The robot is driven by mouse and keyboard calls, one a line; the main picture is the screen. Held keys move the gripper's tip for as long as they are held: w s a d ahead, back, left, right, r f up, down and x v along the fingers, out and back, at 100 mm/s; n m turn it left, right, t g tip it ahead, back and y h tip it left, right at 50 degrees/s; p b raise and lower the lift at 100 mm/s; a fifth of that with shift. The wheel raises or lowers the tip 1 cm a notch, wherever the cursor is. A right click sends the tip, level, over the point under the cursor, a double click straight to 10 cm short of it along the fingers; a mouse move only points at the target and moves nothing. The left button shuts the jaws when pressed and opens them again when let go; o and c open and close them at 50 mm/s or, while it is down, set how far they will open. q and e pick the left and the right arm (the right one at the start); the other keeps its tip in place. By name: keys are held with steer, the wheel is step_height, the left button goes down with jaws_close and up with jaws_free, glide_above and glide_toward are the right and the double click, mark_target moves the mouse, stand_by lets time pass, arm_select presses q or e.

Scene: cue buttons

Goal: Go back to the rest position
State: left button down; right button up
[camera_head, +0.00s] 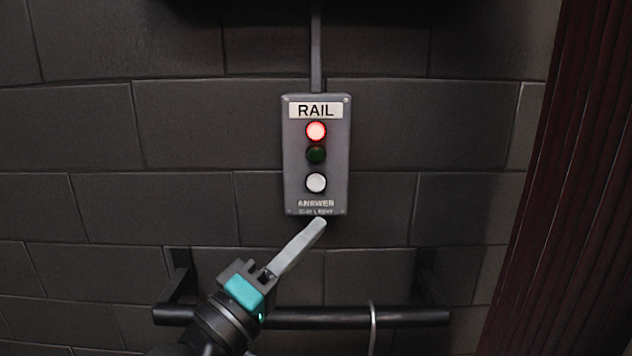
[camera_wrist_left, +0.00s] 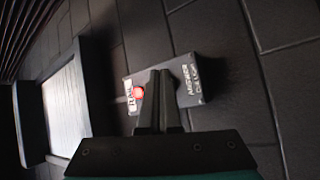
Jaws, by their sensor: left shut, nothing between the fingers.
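My left gripper (camera_head: 318,223) is shut and empty. Its fingertips are just below the grey button box (camera_head: 292,165) in the head view, apart from the white button (camera_head: 316,182). The box is labelled RAIL and ANSWER. Its top red light (camera_head: 316,131) is lit and the green light (camera_head: 316,154) is dark. In the left wrist view the closed fingers (camera_wrist_left: 160,75) stand in front of the box (camera_wrist_left: 195,80) and hide its middle, with the red light (camera_wrist_left: 138,93) glowing beside them. My right gripper is not in view.
A black horizontal rail (camera_head: 410,317) on brackets runs along the dark block wall (camera_head: 420,125) below the box, behind my left arm. A dark red ribbed panel or curtain (camera_head: 570,180) stands at the right. A bright pale panel (camera_wrist_left: 66,105) shows at left in the wrist view.

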arm_select(q)
steer(key=s+a+f+m+g+y, duration=0.2)
steer(key=s+f+g+y, duration=0.15)
steer(key=f, duration=0.75)
steer(key=s+a+f+m+g+y, duration=0.2)
steer(key=s+a+f+y, duration=0.15)
steer(key=f, duration=0.65)
steer(key=s+a+f+m+g+y, duration=0.3)
steer(key=s+a+f+g+y, duration=0.45)
steer(key=s+f, duration=0.65)
steer(key=s+a+f+g+h+b, duration=0.2)
steer(key=f+b, duration=0.6)
steer(key=f, duration=2.1)
steer(key=s+a+f+y+b, duration=0.1)
steer(key=s+f+b, duration=0.6)
steer(key=s+f, duration=1)
step_height(320, 180, down, 5)
steer(key=shift+a+m+g+b, duration=0.3)
steer(key=shift+a+m+g, duration=0.1)
steer(key=shift+a, duration=0.5)
